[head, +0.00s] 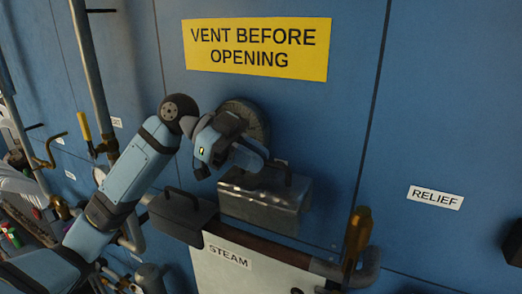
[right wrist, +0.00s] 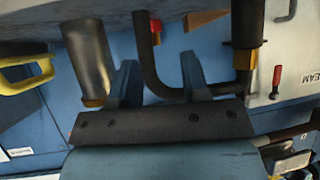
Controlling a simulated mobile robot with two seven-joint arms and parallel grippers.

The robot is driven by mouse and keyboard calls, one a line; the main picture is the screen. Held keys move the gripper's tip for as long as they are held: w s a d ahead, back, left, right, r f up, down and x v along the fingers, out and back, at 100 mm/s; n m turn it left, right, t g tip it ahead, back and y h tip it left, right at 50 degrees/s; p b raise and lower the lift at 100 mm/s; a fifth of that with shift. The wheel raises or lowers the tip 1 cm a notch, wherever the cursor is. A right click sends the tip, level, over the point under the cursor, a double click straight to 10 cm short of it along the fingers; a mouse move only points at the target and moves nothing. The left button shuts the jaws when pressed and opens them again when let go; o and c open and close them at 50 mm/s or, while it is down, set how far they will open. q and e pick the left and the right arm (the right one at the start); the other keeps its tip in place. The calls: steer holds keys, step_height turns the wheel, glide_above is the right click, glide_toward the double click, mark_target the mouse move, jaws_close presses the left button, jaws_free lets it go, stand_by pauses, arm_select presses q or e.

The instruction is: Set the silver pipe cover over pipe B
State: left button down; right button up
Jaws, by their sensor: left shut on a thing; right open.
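The silver pipe cover (head: 262,204) is a shiny half-box with a dark handle on top, at the middle of the head view. My left gripper (head: 262,166) is shut on its handle. The cover is just above and behind a brownish horizontal pipe (head: 275,250); I cannot tell whether they touch. No letter B is readable, so I cannot confirm which pipe this is. A dark pipe cover (head: 182,214) with a handle sits just left of the silver one. My right gripper (right wrist: 160,80) is open and empty in the right wrist view.
A round dark wheel (head: 246,116) is on the blue wall behind my left gripper. A pale panel marked STEAM (head: 228,257) hangs below the pipe. A brass-coloured valve handle (head: 356,236) stands at right. A metal cylinder (right wrist: 90,58) and yellow handle (right wrist: 25,75) are near my right gripper.

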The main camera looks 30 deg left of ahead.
mark_target(253, 184)
arm_select(q)
steer(key=shift+s+d+r, duration=0.1)
steer(key=shift+s, duration=0.15)
steer(key=shift+w+r+p, duration=0.15)
steer(key=shift+p, duration=0.4)
steer(key=shift+f+b, duration=0.4)
steer(key=shift+f, duration=0.05)
steer(key=shift+f+b, duration=0.55)
steer(key=shift+f, duration=0.1)
steer(key=shift+f+b, duration=0.7)
steer(key=shift+f, duration=0.2)
steer(key=shift+f+b, duration=0.7)
steer(key=shift+f, duration=0.35)
arm_select(e)
steer(key=f, duration=0.3)
steer(key=shift+s+a+f, duration=0.25)
steer(key=shift+s+f, duration=0.1)
steer(key=shift+a+r, duration=0.1)
steer(key=shift+r, duration=0.05)
steer(key=shift+f, duration=0.2)
